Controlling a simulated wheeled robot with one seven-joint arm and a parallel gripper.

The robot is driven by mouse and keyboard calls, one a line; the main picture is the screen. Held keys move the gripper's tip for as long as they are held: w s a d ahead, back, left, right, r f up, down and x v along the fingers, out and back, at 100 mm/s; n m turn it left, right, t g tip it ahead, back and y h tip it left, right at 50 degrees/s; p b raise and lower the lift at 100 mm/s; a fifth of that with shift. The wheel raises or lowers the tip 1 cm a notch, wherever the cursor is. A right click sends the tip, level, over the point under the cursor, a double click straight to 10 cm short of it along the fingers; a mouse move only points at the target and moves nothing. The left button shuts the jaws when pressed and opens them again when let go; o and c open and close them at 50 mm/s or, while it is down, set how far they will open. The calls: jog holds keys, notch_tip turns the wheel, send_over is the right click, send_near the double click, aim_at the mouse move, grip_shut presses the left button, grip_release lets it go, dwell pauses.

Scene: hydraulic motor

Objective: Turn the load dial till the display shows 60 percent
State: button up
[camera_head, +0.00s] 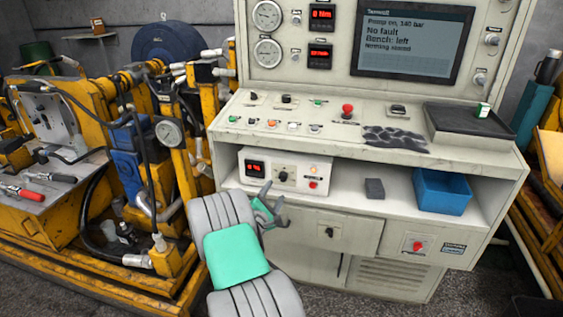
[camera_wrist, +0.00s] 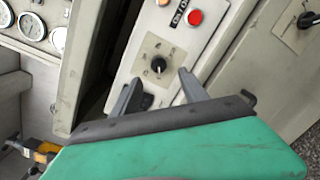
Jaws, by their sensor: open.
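The load dial (camera_head: 283,176) is a small black knob on a white control box (camera_head: 314,170) on the console's shelf. A small red-lit display (camera_head: 255,168) is left of the dial; its digits are too small to read. In the wrist view the dial (camera_wrist: 158,66) sits in a marked square plate, beyond my fingertips and between them in the picture. My gripper (camera_head: 269,203) is open and empty, in front of the box and a little below the dial. In the wrist view my gripper (camera_wrist: 158,79) shows two spread dark fingers, not touching the dial.
The box also has a red button (camera_head: 313,184). The console top (camera_head: 240,110) overhangs the shelf. A grey block (camera_head: 374,188) and blue bin (camera_head: 442,191) stand to the right. Yellow machinery with hoses and a gauge (camera_head: 169,133) stands close on the left.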

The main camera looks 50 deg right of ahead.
aim_at(282, 179)
jog(key=x, duration=0.8)
jog(key=shift+r, duration=0.1)
jog(key=shift+a, duration=0.1)
jog(key=shift+c, duration=0.5)
grip_shut()
